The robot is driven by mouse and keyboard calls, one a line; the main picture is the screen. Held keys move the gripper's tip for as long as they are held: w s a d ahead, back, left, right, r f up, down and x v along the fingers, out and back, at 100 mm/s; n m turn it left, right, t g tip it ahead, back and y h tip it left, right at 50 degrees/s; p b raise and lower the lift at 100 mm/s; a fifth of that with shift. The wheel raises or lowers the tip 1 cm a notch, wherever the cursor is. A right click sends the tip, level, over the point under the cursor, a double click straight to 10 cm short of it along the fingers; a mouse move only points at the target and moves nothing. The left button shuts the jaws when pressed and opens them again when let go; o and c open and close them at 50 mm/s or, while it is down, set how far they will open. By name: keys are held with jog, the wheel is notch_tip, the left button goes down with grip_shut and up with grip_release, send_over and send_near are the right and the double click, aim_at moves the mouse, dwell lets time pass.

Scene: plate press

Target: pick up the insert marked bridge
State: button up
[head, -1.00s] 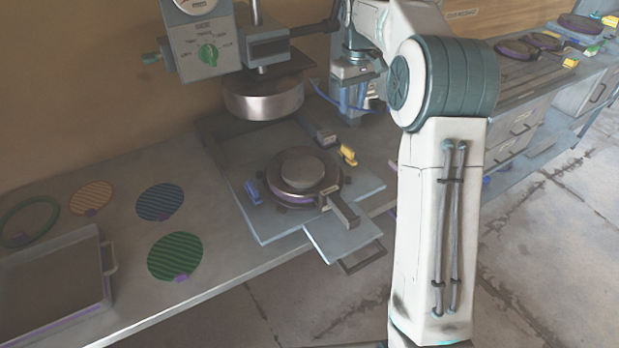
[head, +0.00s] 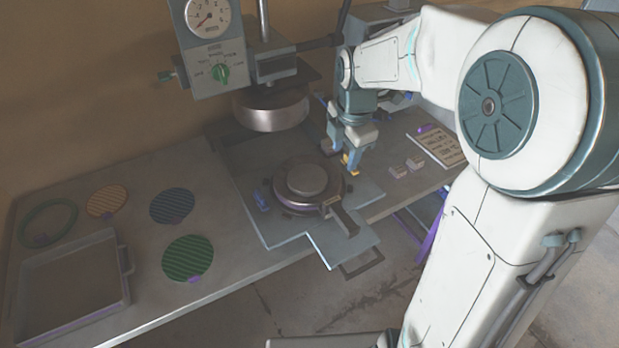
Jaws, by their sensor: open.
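Two small pale blocks, a left one (head: 398,171) and a right one (head: 415,163), lie on the bench right of the press plate. They may be inserts, but no marking on them is legible, so I cannot tell which is marked bridge. My gripper (head: 343,152) points down, open, at the right rear of the press plate (head: 290,232). Its fingers are close to the yellow clamp (head: 351,160) and partly cover it; I cannot tell whether they touch. Nothing is visibly held.
The press head (head: 270,110) hangs above a round mould (head: 307,187). A blue clamp (head: 262,200) is at the mould's left. A printed card (head: 435,150) lies behind the pale blocks. Coloured discs and a shallow tray (head: 70,290) occupy the left bench.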

aim_at(338, 198)
jog(key=f+n, duration=0.1)
jog(key=f, duration=0.3)
jog(key=s+f+n, duration=0.1)
jog(key=f, duration=0.4)
jog(key=f+n, duration=0.1)
jog(key=f, duration=0.4)
jog(key=shift+s+a+f, duration=0.1)
jog(key=shift+s+a, duration=0.1)
jog(key=shift+a, duration=0.15)
grip_shut()
dwell(1.1)
